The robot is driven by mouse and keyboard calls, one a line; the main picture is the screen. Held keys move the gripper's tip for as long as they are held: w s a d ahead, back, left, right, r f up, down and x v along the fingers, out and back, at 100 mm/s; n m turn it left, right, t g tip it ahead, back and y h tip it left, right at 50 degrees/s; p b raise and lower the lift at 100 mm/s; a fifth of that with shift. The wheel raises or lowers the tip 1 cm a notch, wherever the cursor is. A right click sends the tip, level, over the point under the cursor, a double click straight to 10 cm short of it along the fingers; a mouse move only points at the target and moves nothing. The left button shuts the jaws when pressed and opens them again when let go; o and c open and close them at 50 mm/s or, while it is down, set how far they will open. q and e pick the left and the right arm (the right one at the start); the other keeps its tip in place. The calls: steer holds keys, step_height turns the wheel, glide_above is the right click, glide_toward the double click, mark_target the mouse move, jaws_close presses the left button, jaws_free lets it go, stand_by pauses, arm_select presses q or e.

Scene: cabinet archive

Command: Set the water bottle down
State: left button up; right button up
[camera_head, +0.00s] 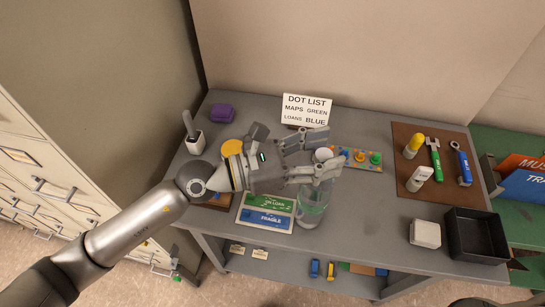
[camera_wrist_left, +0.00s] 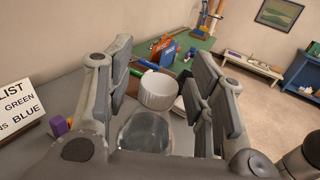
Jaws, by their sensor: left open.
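The clear water bottle (camera_head: 311,210) stands upright on the grey desk (camera_head: 375,215), near its front edge. Its white cap (camera_head: 322,155) shows between the fingers of my left gripper (camera_head: 312,157). The gripper is open, with one finger on each side of the bottle's upper part. In the left wrist view the ribbed white cap (camera_wrist_left: 158,91) and the clear shoulder of the bottle (camera_wrist_left: 145,132) lie between the spread fingers (camera_wrist_left: 158,100). The near finger hides part of the bottle in the head view. My right gripper is not in view.
Left of the bottle lies a green and blue labelled tray (camera_head: 265,213). A dot-list sign (camera_head: 306,110) stands behind. To the right are a colored-knob board (camera_head: 360,158), a brown tool mat (camera_head: 435,160), a white box (camera_head: 425,233) and a black tray (camera_head: 476,236). Desk between bottle and white box is clear.

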arm_select(q)
steer(key=s+a+b, duration=0.2)
steer(key=a+b, duration=0.5)
steer(key=a, duration=0.4)
steer(key=shift+s+a+r, duration=0.15)
steer(key=shift+a, duration=0.25)
